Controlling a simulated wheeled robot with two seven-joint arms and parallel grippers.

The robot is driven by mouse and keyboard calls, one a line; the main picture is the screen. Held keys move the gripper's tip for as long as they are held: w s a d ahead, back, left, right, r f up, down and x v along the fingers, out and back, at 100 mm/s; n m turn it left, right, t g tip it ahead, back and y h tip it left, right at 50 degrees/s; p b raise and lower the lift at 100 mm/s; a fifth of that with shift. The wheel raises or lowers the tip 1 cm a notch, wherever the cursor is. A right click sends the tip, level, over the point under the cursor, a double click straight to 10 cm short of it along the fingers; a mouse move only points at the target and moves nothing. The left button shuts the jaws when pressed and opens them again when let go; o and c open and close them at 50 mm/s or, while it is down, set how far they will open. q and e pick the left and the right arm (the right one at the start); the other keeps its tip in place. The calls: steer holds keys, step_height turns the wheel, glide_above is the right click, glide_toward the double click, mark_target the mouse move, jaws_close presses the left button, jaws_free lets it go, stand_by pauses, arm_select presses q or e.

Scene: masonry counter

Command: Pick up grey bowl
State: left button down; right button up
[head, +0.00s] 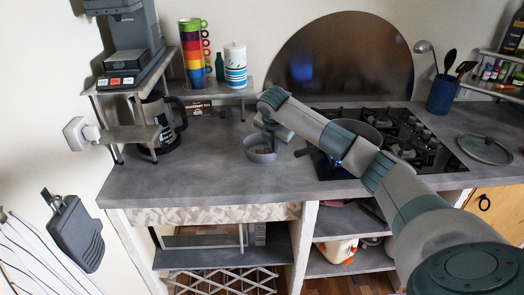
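The grey bowl (262,157) stands upright on the grey counter, left of the stove. My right arm comes in from the right and bends down over the counter. My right gripper (269,142) points down at the bowl, with its fingertips at or just inside the bowl's rim. The fingers are small and partly hidden by the wrist, so I cannot tell whether they are open or shut, or touch the bowl. My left gripper is not in view.
A dark pan (352,133) sits on the gas stove (425,146) right of the bowl, partly behind my arm. A coffee pot (158,122) stands at the left. A shelf (215,92) holds stacked coloured cups (193,55) and a striped canister (235,66). The counter's front left (180,180) is clear.

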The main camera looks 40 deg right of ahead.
steer(key=shift+w+d+f+p, duration=0.1)
steer(key=shift+w+f+p, duration=0.05)
steer(key=shift+f+p, duration=0.2)
steer(key=p+x, duration=0.1)
steer(key=x, duration=0.2)
steer(key=shift+w+f, duration=0.1)
steer(key=shift+f, duration=0.35)
jaws_close()
steer(key=shift+r, duration=0.1)
steer(key=shift+r, duration=0.1)
